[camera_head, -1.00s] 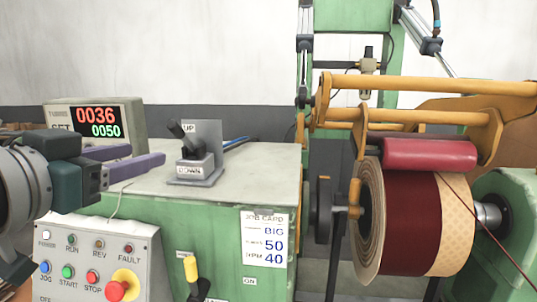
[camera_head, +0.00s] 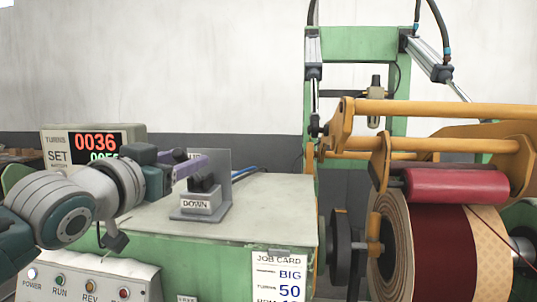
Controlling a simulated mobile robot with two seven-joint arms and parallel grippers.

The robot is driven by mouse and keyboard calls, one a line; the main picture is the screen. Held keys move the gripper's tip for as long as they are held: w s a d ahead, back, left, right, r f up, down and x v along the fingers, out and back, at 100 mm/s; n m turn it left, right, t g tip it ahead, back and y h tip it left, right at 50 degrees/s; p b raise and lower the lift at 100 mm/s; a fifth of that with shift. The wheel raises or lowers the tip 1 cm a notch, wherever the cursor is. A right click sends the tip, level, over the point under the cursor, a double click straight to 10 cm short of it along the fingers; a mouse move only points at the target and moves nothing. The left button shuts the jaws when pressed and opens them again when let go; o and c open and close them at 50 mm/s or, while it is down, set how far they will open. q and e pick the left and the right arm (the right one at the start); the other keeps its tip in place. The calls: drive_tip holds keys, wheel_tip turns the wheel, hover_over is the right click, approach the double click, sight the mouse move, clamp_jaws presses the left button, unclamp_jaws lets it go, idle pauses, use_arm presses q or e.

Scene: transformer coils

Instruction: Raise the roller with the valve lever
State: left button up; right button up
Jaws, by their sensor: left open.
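The valve lever (camera_head: 203,182) is a black handle on a small grey valve block marked DOWN, with an upright grey plate (camera_head: 223,165) behind it. The plate's UP label is mostly covered by my left gripper. My left gripper (camera_head: 197,165) is open, its purple fingers level with the upper part of the lever. Part of the lever is hidden, and I cannot tell whether the fingers touch it. The red roller (camera_head: 457,186) hangs from the orange arm frame (camera_head: 440,145) at the right, low against the top of the dark red coil (camera_head: 440,250). My right gripper is not in view.
The valve stands on a green cabinet with a pale top (camera_head: 265,205). A counter display (camera_head: 95,145) is behind my left arm. A button panel (camera_head: 90,280) is at the lower left, and a job card (camera_head: 279,275) hangs on the cabinet front. The cabinet top right of the valve is clear.

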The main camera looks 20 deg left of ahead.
use_arm(q)
drive_tip(key=shift+w, duration=0.2)
clamp_jaws()
idle(0.3)
idle(1.1)
